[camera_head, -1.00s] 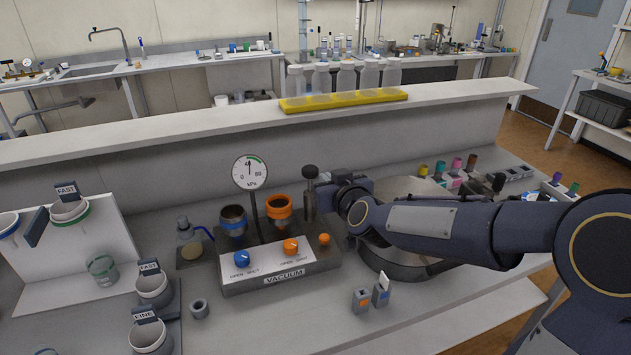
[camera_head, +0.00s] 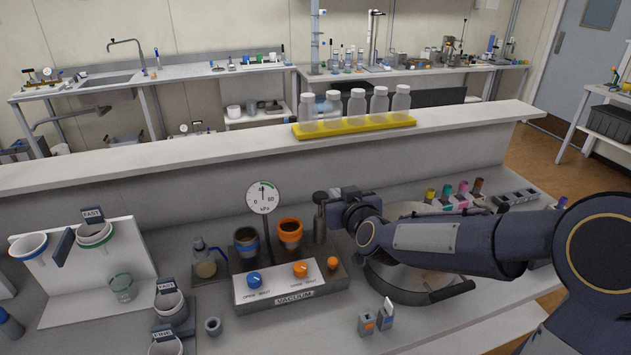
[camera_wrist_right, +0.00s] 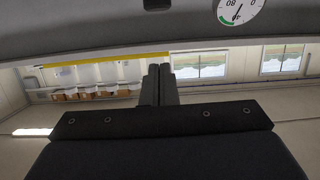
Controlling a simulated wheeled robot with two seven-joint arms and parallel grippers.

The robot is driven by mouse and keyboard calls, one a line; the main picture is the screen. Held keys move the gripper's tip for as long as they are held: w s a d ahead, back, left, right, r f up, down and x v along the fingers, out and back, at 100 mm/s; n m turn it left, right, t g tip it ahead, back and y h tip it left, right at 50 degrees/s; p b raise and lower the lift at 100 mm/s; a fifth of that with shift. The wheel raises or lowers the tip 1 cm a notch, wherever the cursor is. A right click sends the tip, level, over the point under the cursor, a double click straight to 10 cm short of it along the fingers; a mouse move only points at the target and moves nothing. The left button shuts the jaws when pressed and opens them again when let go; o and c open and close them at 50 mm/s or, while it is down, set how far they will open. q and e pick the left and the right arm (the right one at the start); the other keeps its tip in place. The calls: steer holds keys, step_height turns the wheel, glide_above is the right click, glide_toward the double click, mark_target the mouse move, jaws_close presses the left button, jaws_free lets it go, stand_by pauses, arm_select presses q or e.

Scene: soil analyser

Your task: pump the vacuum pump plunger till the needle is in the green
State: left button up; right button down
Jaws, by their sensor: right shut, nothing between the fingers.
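The vacuum unit's panel (camera_head: 290,283) stands on the bench in the head view. Its plunger is at the right rear, with a black knob (camera_head: 320,197) on an upright grey shaft (camera_head: 320,226). The round gauge (camera_head: 263,197) has a green arc at its upper right. Its needle points nearly straight up, near the arc's start; I cannot tell whether it is inside. The gauge also shows upside down in the wrist view (camera_wrist_right: 240,8). My right gripper (camera_head: 334,199) is beside the knob, its fingers shut and empty in the wrist view (camera_wrist_right: 158,85). Contact with the knob is unclear.
A blue-ringed cup (camera_head: 246,242) and an orange-ringed cup (camera_head: 290,232) sit on the unit. A flask (camera_head: 205,262) stands left. A round pan (camera_head: 410,285) lies under my right forearm. Bottles on a yellow rack (camera_head: 355,126) line the shelf behind.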

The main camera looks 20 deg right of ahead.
mark_target(320, 198)
arm_select(q)
steer(key=shift+r, duration=0.45)
arm_select(e)
steer(key=shift+r, duration=0.25)
steer(key=shift+w, duration=0.1)
